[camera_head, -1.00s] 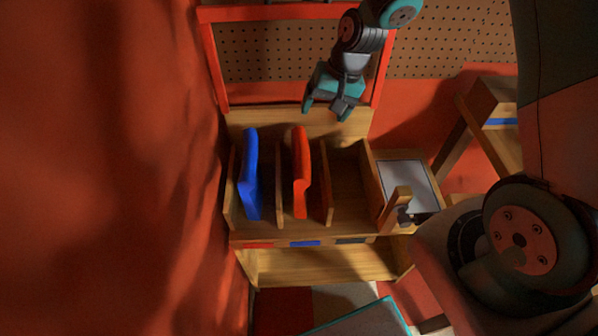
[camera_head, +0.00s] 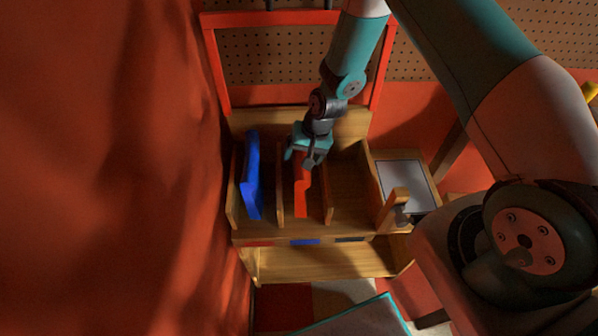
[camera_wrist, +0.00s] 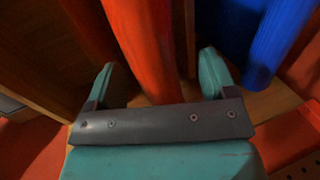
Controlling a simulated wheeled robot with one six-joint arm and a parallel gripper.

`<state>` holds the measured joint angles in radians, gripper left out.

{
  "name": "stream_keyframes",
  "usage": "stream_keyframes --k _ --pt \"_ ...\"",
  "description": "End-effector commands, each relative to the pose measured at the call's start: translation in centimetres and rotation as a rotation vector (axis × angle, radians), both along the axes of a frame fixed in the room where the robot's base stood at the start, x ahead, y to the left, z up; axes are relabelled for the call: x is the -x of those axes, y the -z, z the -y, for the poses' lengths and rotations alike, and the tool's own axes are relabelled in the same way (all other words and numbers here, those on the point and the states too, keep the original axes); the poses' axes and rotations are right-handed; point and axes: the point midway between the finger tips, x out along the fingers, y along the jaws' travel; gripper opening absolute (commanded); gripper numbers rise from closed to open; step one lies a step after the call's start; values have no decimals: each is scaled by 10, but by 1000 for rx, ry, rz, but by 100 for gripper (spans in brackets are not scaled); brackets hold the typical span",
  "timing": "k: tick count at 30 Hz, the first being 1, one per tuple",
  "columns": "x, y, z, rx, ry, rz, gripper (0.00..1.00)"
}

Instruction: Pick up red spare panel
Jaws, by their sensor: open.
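The red spare panel (camera_head: 301,198) stands upright in the middle slot of the wooden rack; its upper part is hidden behind my gripper in the head view. My gripper (camera_head: 301,160) is open and sits over the panel's top, at its far end. In the wrist view, the red panel (camera_wrist: 148,45) runs between the two teal fingers of my gripper (camera_wrist: 160,82). Gaps show on both sides of it, wider on the right, and the fingers look clear of it.
A blue panel (camera_head: 252,180) stands in the slot to the left, close to one finger in the wrist view (camera_wrist: 278,40). Wooden dividers (camera_head: 327,190) flank the middle slot. A grey-topped bench section (camera_head: 405,180) with an upright wooden block is at the right. A pegboard (camera_head: 275,60) stands behind.

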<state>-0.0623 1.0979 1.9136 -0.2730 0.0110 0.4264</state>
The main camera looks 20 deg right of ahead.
Motion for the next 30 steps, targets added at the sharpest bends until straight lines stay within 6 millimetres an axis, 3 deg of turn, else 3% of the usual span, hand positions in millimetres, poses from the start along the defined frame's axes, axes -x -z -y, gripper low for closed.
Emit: stream_keyframes --k 3,11,21,30 --pt "-1 12 -4 0 -1 -1 78" --pt "-1 15 -4 0 0 1 78" --pt "-1 14 -4 0 0 0 2" --pt "-2 12 -4 -1 0 1 0"
